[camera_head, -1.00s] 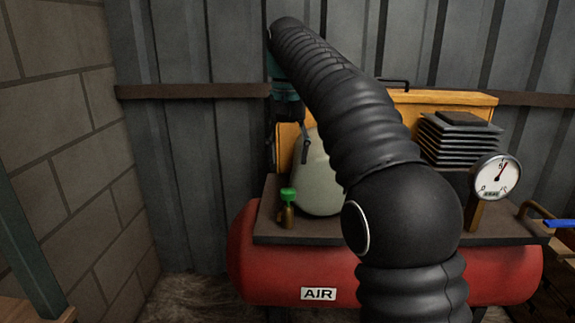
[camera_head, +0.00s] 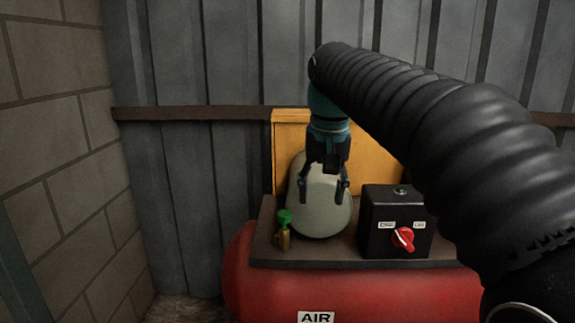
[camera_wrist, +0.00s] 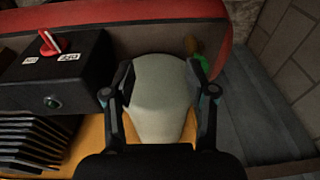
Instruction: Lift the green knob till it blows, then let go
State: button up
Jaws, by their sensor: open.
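The green knob (camera_head: 284,216) tops a small brass valve (camera_head: 284,238) at the left end of the compressor deck. In the wrist view the green knob (camera_wrist: 201,62) shows just beyond the tip of one finger, partly hidden by it. My gripper (camera_head: 325,194) is open and empty, pointing down in front of the pale rounded housing (camera_head: 322,222). In the head view it is to the right of the knob and a little higher. In the wrist view my gripper (camera_wrist: 158,70) has the pale housing between its fingers.
A black switch box (camera_head: 380,220) with a red rotary switch (camera_head: 403,239) stands right of the housing. The red AIR tank (camera_head: 390,292) lies below the deck. An orange panel (camera_head: 375,145) stands behind. Room left of the knob, toward the block wall (camera_head: 75,190), is clear.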

jog(key=s+d+f+t, duration=0.2)
jog(key=s+d+f, duration=0.3)
jog(key=s+f, duration=0.5)
jog(key=s+d+f+t, duration=0.2)
jog(key=s+d+f, duration=0.2)
jog(key=s+f, duration=0.55)
notch_tip(320, 180, up, 25)
jog(key=g+p, duration=0.4)
jog(key=g, duration=0.2)
send_over(284, 212)
notch_tip(284, 212, down, 13)
jog(key=shift+f+b, duration=0.2)
jog(key=shift+b, duration=0.9)
grip_shut()
